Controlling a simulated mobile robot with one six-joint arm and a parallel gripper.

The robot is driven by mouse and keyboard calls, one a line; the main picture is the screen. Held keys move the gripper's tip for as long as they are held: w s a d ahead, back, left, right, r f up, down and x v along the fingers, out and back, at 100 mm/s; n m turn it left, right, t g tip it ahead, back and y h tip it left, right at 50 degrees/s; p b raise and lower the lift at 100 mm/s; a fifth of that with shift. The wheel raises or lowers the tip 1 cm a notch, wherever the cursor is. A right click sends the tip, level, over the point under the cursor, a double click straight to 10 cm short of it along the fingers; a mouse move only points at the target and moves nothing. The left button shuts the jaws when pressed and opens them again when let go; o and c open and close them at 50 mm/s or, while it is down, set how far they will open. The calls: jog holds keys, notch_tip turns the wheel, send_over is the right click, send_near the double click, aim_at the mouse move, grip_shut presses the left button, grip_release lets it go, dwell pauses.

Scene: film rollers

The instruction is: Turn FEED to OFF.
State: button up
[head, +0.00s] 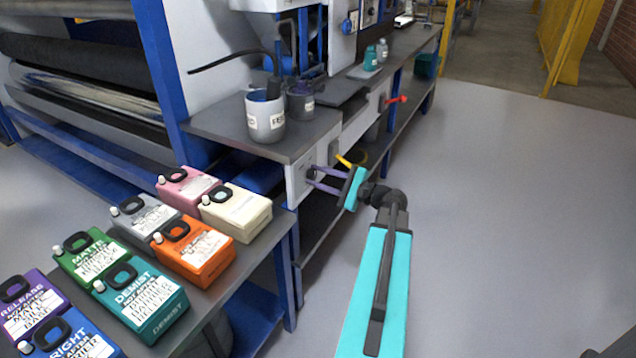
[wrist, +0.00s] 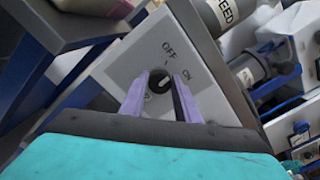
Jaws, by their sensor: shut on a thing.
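A pale control box (head: 296,188) is on the front of the grey bench; it also shows tilted in the wrist view (wrist: 118,76). Its face carries the words OFF and ON around a round black knob (wrist: 158,82). My gripper (head: 310,176) reaches the box from the right. In the wrist view, its two purple fingers (wrist: 161,76) stand on either side of the knob and are shut on it. The fingers hide part of the dial, and I cannot read clearly where the knob's mark points. The word FEED is on a grey pot (wrist: 222,14) above the box.
The grey pot (head: 264,122) and a darker pot (head: 300,104) stand on the bench above. A yellow handle (head: 345,161) and a red handle (head: 396,100) stick out farther along. Several labelled jugs, including an orange one (head: 206,258), stand at left. Floor at right is clear.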

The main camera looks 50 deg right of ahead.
jog(key=n+b, duration=0.2)
jog(key=n, duration=0.1)
jog(key=shift+f+b, duration=0.25)
jog(key=shift+b, duration=0.05)
jog(key=shift+r+n+b, duration=0.1)
jog(key=shift+n+b, duration=0.45)
jog(key=shift+n, duration=0.45)
jog(key=o, duration=1)
jog(key=shift+o, duration=0.2)
jog(key=shift+r, duration=0.1)
jog(key=shift+s, duration=0.15)
jog(key=p+v, duration=0.1)
jog(key=v, duration=1.2)
jog(key=shift+s+p, duration=0.3)
jog(key=shift+s, duration=0.05)
